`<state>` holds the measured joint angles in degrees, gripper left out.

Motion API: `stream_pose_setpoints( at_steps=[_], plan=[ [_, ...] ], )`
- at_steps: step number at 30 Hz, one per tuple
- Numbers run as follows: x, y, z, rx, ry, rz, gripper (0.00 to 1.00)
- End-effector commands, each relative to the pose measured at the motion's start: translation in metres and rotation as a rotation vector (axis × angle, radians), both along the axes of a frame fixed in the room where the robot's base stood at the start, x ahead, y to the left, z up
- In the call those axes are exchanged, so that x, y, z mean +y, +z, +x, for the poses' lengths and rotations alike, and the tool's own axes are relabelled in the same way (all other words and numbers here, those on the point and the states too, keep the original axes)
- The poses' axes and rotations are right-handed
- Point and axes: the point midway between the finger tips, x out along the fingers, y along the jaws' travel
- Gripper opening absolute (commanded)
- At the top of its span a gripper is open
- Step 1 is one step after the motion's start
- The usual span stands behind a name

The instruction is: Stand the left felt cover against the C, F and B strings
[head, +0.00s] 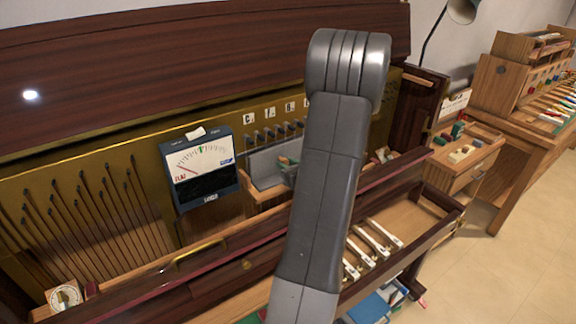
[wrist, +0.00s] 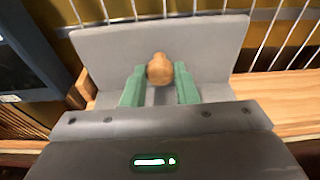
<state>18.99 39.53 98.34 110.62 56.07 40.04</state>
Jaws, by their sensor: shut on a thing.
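A grey felt cover (head: 265,163) stands roughly upright below the C, F and B labels (head: 268,113), in front of the strings. In the wrist view the felt cover (wrist: 110,52) shows as a wide grey panel with a round wooden knob (wrist: 160,69). My gripper (head: 288,168) is at its front. In the wrist view the green fingers of my gripper (wrist: 160,82) are closed on the knob from both sides. Strings (wrist: 275,35) show above and beside the cover. I cannot tell whether its back touches them. My arm hides the area to the right.
A dark meter (head: 200,172) stands close to the left of the cover. A wooden ledge (wrist: 285,88) runs around the cover's lower part. Loose white keys (head: 380,235) lie in the open key bed. A side table with small blocks (head: 458,155) stands at right.

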Motion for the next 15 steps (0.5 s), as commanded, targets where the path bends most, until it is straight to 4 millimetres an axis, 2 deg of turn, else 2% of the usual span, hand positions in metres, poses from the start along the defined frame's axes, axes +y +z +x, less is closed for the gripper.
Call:
stream_pose_setpoints(
  at_steps=[15],
  plan=[
    [0.0056, 0.0002, 0.0089, -0.001, 0.000, 0.000, 0.00]
  ],
)
